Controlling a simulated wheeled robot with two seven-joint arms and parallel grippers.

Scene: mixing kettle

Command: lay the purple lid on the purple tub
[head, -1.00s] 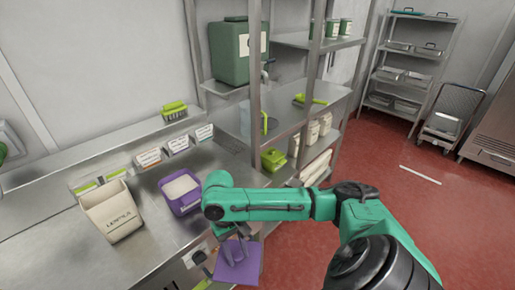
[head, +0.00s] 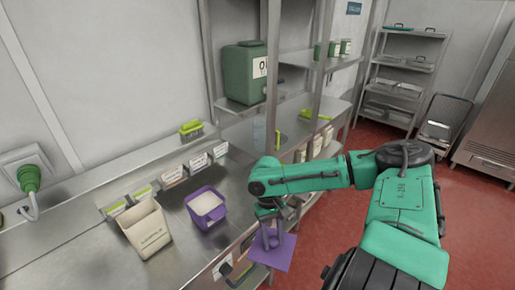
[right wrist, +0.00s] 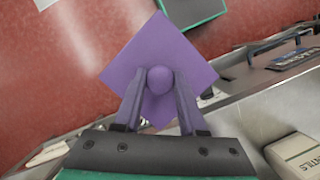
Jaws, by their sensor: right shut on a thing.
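The purple tub (head: 206,208) stands upright on the steel counter in the head view, without a cover and filled with something white. My right gripper (head: 271,240) is shut on the knob of the purple lid (head: 274,257). The lid is held to the right of the tub, apart from it, out past the counter's front edge. In the right wrist view the square lid (right wrist: 160,48) spreads beyond the fingers, with its round knob between the tips of my right gripper (right wrist: 159,80). My left gripper is not in view.
A cream bin (head: 146,230) stands left of the tub. Labelled holders (head: 197,162) and a green brush (head: 191,129) sit behind it. Shelf posts (head: 271,80) rise beyond my right forearm, and a green container (head: 243,72) stands on the shelf. Red floor (head: 310,245) is open at right.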

